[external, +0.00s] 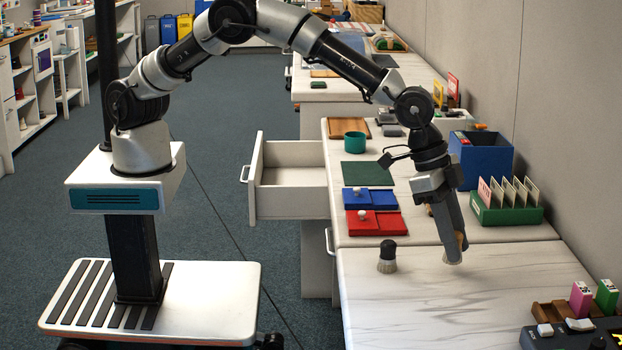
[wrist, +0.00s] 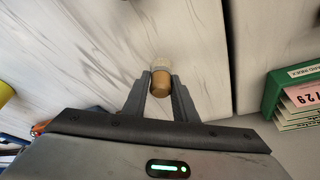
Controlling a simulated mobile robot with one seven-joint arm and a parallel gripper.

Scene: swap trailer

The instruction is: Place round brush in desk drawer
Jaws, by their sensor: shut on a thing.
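My gripper (external: 455,250) points down over the near white desk section, its fingers shut on a brush with a tan wooden handle (wrist: 166,90) and a pale bristle end. In the external view the fingers mostly hide this brush; I cannot tell whether it touches the desk. A second brush (external: 387,256), with a dark knob and grey bristles, stands upright on the desk to the left of my gripper. I cannot tell which of the two is the round brush. The desk drawer (external: 290,176) is pulled out on the left side of the desk and looks empty inside.
Between gripper and drawer lie red (external: 375,222) and blue (external: 372,199) boxes with knobs, a green mat (external: 367,173) and a teal cup (external: 355,143). A green card holder (external: 506,213) and blue bin (external: 481,160) stand right. The near desk middle is clear.

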